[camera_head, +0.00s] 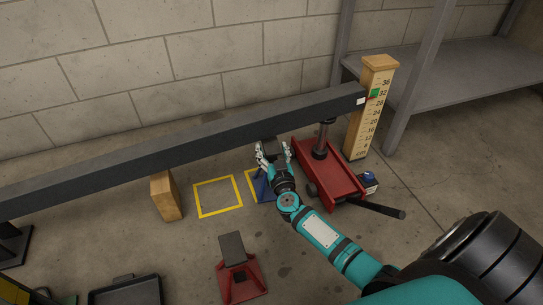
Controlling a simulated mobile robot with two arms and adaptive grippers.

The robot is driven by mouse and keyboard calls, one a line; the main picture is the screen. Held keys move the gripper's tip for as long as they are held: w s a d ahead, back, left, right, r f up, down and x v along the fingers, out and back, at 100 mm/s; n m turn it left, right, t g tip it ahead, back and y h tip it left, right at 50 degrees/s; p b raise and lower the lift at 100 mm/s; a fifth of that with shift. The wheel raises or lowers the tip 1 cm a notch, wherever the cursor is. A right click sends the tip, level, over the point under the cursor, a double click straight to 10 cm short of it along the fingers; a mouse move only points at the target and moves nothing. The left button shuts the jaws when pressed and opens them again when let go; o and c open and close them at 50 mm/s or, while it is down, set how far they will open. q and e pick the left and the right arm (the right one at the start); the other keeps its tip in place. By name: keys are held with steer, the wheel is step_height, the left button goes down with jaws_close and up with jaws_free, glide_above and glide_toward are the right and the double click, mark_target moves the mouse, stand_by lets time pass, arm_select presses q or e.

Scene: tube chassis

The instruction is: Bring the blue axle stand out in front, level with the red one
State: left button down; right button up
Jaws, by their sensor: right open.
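The blue axle stand (262,189) stands on the floor under the dark tube, partly hidden by my right gripper and wrist. My right gripper (272,152) is open at the stand's upper part, with its fingers on either side of the dark grey top. I cannot tell whether they touch it. The red axle stand (240,284), with a dark grey top, stands nearer to me, in front of the tube and left of my right arm. My left gripper is not in view.
The long dark tube (180,146) runs above the blue stand. A red jack (335,172) with a black handle and a wooden measuring post (370,105) stand right. A wooden block (166,196) and yellow floor square (218,212) lie left. A black tray (126,291) is front left.

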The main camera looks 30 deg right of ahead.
steer(key=shift+w+d, duration=0.25)
steer(key=shift+w, duration=0.35)
steer(key=shift+c, duration=0.5)
jaws_close()
